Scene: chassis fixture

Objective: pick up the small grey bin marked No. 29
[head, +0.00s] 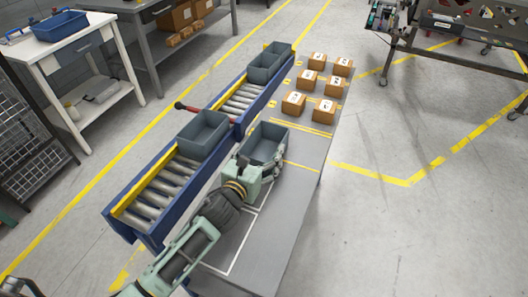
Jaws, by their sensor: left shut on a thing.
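A small grey bin (266,142) is at the near part of the grey table, beside the conveyor. My left gripper (246,168) reaches in from the lower left and is shut on the near side of this bin. The bin looks empty, and no number can be read on it. I cannot tell whether its base touches the table. Another grey bin (202,133) sits on the roller conveyor to its left. Two more grey bins (265,68) stand together at the conveyor's far end. My right gripper is not in view.
The blue-sided roller conveyor (160,187) runs along the table's left side. Several small cardboard boxes (308,80) with white labels stand on the far part of the table (300,165). A white bench (95,31) with a blue tray is at upper left.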

